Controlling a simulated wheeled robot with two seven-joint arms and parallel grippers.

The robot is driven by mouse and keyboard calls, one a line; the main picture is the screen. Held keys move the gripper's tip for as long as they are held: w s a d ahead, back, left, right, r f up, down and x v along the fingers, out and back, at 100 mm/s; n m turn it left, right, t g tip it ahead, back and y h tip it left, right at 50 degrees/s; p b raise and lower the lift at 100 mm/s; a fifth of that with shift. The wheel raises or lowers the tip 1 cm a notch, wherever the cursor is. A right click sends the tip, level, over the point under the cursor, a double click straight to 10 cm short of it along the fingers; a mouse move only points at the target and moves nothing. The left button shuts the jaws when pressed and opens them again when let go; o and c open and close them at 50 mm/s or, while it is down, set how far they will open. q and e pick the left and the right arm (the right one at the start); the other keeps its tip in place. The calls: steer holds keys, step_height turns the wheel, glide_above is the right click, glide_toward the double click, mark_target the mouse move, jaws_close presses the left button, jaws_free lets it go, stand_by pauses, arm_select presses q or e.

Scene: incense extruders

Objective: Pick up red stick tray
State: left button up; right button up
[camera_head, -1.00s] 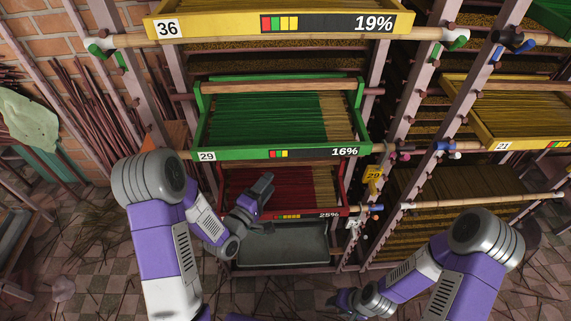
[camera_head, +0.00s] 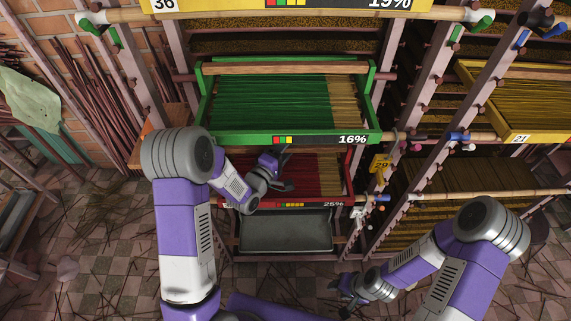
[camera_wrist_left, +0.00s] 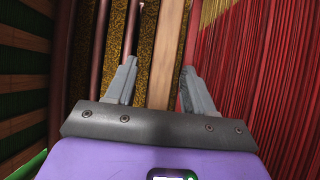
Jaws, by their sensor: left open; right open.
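The red stick tray (camera_head: 334,200) sits in the rack below the green tray, with red sticks and a tan section at its right. Its front label reads 25%. My left gripper (camera_head: 285,172) is open and empty over the tray's sticks, partly covering them. In the left wrist view, the open left fingers (camera_wrist_left: 158,85) point at a light wooden bar, with the red sticks (camera_wrist_left: 255,75) to the right. I cannot tell whether the fingers touch the bar. My right gripper (camera_head: 343,287) is open and low at the right of the rack, away from the tray.
The green tray (camera_head: 290,139) marked 16% is directly above the red tray. A dark grey empty tray (camera_head: 285,235) lies below it. Rack posts (camera_head: 398,150) with pegs and a yellow tag (camera_head: 380,164) stand at the right. A yellow tray (camera_head: 540,137) is farther right.

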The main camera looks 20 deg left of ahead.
arm_select(q)
steer(key=shift+c, duration=0.3)
jaws_close()
steer(key=shift+r, duration=0.2)
